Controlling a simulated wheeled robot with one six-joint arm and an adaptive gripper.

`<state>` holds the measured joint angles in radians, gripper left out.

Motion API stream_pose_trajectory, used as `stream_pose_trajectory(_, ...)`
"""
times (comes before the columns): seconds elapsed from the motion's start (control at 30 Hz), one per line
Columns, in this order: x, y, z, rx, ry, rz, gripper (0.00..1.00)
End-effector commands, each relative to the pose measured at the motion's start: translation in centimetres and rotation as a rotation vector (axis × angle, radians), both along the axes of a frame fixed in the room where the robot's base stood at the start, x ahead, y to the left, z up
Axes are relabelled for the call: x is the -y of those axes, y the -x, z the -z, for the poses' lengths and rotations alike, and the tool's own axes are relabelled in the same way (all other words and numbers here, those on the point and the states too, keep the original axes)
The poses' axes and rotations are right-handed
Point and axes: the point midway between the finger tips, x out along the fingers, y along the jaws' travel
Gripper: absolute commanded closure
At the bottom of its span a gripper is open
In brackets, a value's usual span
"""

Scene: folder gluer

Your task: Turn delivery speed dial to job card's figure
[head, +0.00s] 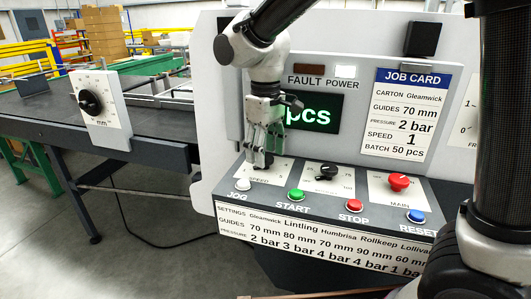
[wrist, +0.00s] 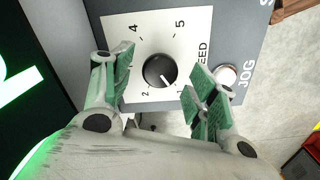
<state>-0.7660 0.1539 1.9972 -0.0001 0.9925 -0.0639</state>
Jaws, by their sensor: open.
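The speed dial (wrist: 159,70) is a round black knob on a white plate (wrist: 190,50) with figures 2, 4 and 5 readable. Its white pointer aims to the lower right, toward a mark partly hidden by the right finger. In the head view the dial (head: 266,161) is mostly hidden behind my gripper (head: 261,157). In the wrist view my gripper (wrist: 161,72) is open, one green-padded finger on each side of the dial, with gaps between pads and knob. The job card (head: 412,112) reads Speed 1, carton Gleamwick.
On the panel are a white JOG button (head: 242,185), green START (head: 296,195), red STOP (head: 354,205), blue RESET (head: 416,216), another black dial (head: 326,172) and a red MAIN knob (head: 398,182). The display (head: 315,115) stands behind my gripper. A guide dial (head: 90,103) is at left.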

Motion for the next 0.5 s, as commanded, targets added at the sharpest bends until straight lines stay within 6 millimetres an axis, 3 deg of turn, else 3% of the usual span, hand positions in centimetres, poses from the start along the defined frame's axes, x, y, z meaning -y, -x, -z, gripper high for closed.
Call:
stream_pose_trajectory(0.3,-0.1,-0.1,-6.9,0.005,-0.004,0.000,0.42)
stream_pose_trajectory(0.5,-0.1,-0.1,-10.1,0.003,-0.004,0.000,0.42)
